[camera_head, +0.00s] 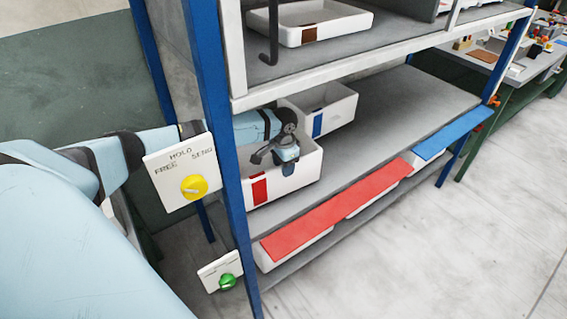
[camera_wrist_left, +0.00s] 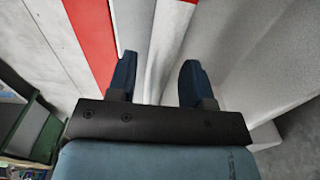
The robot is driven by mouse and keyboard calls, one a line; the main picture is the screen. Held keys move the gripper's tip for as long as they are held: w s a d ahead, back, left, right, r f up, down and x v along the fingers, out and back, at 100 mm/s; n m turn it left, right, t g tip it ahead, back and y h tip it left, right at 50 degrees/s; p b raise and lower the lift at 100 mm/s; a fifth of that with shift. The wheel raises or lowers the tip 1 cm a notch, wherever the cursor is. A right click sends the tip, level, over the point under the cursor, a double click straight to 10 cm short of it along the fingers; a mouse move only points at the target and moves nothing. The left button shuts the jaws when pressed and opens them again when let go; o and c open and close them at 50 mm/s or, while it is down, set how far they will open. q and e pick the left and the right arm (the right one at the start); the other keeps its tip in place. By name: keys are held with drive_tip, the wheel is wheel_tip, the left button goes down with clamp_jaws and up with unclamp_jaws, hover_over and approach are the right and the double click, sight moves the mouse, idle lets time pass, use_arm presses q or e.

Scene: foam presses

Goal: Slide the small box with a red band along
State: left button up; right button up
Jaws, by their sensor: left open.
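The small white open box (camera_head: 298,180) with a red band (camera_head: 259,189) on its front stands on the middle shelf, close behind the left blue post. My left gripper (camera_head: 272,157) is over this box near its front wall, pointing downward; its fingers partly hide the inside. In the left wrist view the gripper (camera_wrist_left: 158,82) is open, and a pale wall (camera_wrist_left: 168,45), likely the box's front, runs between the two fingers. I cannot tell whether either finger touches it. My right gripper is not in view.
A box with a blue band (camera_head: 318,122) stands behind it. The shelf (camera_head: 390,115) to the right is bare. Blue post (camera_head: 222,110) and dial panel (camera_head: 182,172) stand close to my arm.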

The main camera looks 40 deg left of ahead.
use_arm(q)
wheel_tip(320, 180, up, 11)
idle(0.3)
drive_tip(key=shift+s, duration=0.1)
idle(0.4)
